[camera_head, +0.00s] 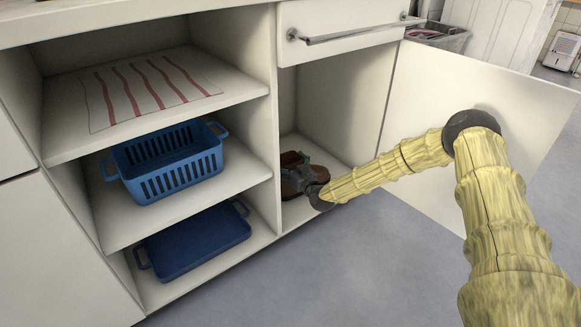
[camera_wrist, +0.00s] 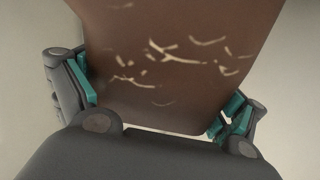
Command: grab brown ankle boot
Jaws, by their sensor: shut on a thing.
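The brown ankle boot (camera_head: 290,160) is inside the open cupboard compartment, low down near its floor. My gripper (camera_head: 306,177) reaches in through the opening and is shut on the boot. In the wrist view the boot (camera_wrist: 180,65) fills the upper middle as a brown surface with pale scuff marks. The fingers of my gripper (camera_wrist: 158,108), with teal pads, stand on both sides of it. The gripper and wrist hide part of the boot in the head view, and I cannot tell whether it touches the cupboard floor.
The cupboard door (camera_head: 420,120) stands open to the right, behind my arm. Shelves on the left hold a striped cloth (camera_head: 150,88), a blue basket (camera_head: 170,165) and a dark blue tray (camera_head: 195,243). A drawer with a bar handle (camera_head: 350,33) is above. The grey floor (camera_head: 340,270) in front is clear.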

